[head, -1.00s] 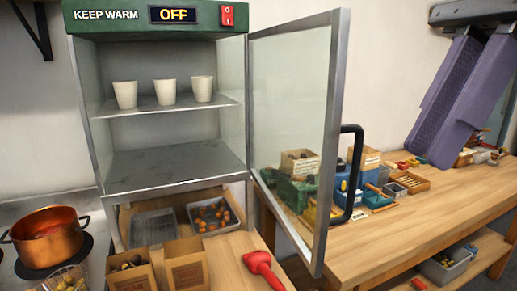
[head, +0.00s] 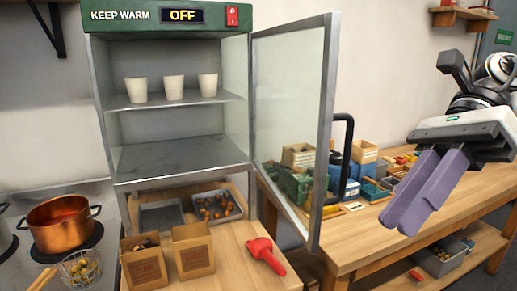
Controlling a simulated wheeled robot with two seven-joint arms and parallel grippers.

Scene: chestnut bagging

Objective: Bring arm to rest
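My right gripper (head: 411,222) is in the right part of the head view, with its two purple fingers pointing down and to the left. The fingers lie close side by side with nothing visible between them, so it looks shut and empty. It hangs in the air in front of the wooden workbench (head: 350,243), apart from the things on it. It is to the right of the open cabinet door's black handle (head: 348,160). My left gripper is not in view.
The warming cabinet (head: 180,155) holds three white cups (head: 172,89); its glass door (head: 290,120) stands open towards my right arm. Boxes crowd the bench's back.

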